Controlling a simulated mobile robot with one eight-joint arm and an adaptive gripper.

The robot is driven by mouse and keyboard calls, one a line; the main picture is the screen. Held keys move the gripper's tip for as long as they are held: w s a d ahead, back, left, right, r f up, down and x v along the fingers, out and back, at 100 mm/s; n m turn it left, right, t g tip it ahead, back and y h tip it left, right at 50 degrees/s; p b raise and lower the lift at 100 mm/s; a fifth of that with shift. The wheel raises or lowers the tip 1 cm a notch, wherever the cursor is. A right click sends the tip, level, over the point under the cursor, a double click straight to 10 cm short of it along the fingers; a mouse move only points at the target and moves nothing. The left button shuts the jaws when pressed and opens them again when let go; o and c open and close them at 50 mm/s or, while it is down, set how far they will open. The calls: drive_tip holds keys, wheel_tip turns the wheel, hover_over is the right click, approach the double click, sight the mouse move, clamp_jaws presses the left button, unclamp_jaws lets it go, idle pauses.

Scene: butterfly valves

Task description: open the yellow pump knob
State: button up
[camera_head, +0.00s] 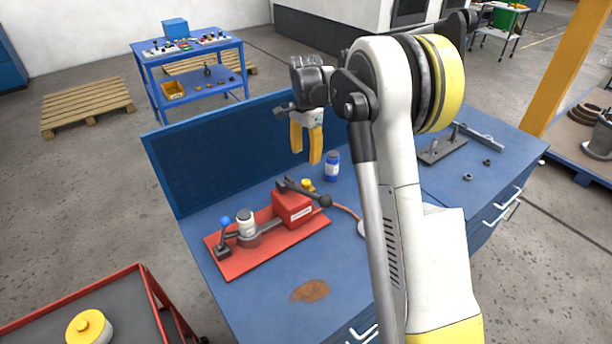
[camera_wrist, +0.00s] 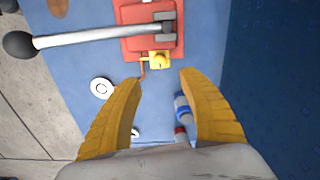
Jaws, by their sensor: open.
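The yellow pump knob (camera_wrist: 159,60) sits at the end of a red pump block (camera_wrist: 134,14) in the wrist view, just beyond my fingertips. In the head view the knob (camera_head: 307,185) shows small behind the red block (camera_head: 293,208), partly hidden by the pump's lever. My gripper (camera_head: 306,158) hangs with its yellow fingers pointing down, above the bench and apart from the knob. In the wrist view my gripper (camera_wrist: 158,76) is open and empty, its two fingers spread to either side below the knob.
A grey lever with a black ball end (camera_wrist: 19,45) crosses the pump. A blue-and-white bottle (camera_head: 332,165) stands close behind the knob. The blue bench (camera_head: 262,296) has a raised back panel (camera_head: 215,150). A red base plate (camera_head: 236,268) carries a valve with a blue-tipped handle.

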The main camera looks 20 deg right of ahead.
sight(306, 181)
drive_tip(key=shift+f+b, duration=0.65)
drive_tip(key=shift+b, duration=0.2)
wheel_tip(306, 181, down, 10)
drive_tip(key=shift+f+b, duration=0.1)
drive_tip(key=shift+b, duration=0.95)
clamp_jaws()
